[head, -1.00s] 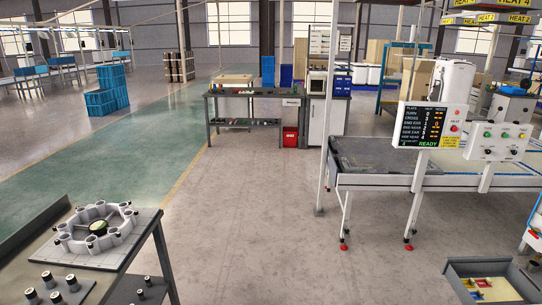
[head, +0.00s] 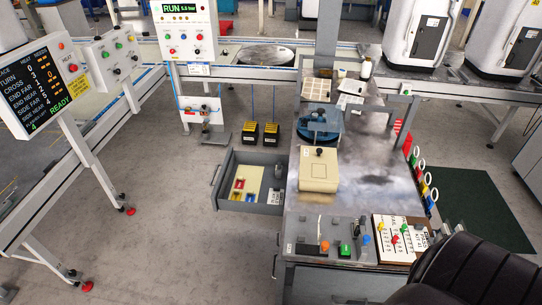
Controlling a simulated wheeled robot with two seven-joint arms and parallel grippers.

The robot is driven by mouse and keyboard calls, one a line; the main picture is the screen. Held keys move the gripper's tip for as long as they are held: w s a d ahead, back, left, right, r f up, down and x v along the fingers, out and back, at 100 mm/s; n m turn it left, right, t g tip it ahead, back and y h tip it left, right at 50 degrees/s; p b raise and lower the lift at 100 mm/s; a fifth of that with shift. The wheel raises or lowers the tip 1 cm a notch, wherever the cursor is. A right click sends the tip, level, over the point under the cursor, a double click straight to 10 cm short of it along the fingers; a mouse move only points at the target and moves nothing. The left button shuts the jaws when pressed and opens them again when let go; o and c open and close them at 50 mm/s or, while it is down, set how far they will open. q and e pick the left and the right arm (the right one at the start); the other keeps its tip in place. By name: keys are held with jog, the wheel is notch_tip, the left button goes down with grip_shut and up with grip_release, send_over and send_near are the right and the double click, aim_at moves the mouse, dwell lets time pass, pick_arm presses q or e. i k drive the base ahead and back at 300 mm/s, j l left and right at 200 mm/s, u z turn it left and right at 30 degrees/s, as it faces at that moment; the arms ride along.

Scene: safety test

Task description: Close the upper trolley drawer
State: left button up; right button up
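The upper trolley drawer (head: 232,196) stands open, sticking out to the left from the grey trolley (head: 385,180) in the middle of the head view. It is a grey box with a handle (head: 215,173) on its outer left face. Inside lie a pale yellow panel with small red, blue and yellow pieces and a dark item with a white label. Another handle (head: 275,265) shows lower on the trolley's near left side, and the front there looks shut. Neither of my grippers is in view.
A beige box (head: 319,171) and a blue device (head: 319,122) stand on the trolley top. Black-and-yellow foot pedals (head: 271,132) lie on the floor behind the drawer. Floor left of the drawer is clear. A dark ribbed shape (head: 480,270) fills the lower right corner.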

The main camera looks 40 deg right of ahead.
aim_at(259, 168)
jog(key=i+j+z, duration=0.25)
jog(key=j+z, duration=0.2)
jog(key=j, duration=0.15)
jog(key=i+j+z, duration=0.2)
jog(key=j+z, duration=0.3)
jog(key=j, duration=0.15)
jog(key=j+z, duration=0.45)
jog(key=j, duration=0.25)
jog(key=j+z, duration=0.45)
jog(key=j, duration=0.25)
jog(key=i+j+z, duration=0.3)
jog(key=i+j, duration=0.25)
jog(key=i, duration=0.25)
jog(key=i+j+z, duration=0.25)
jog(key=i+j, duration=0.45)
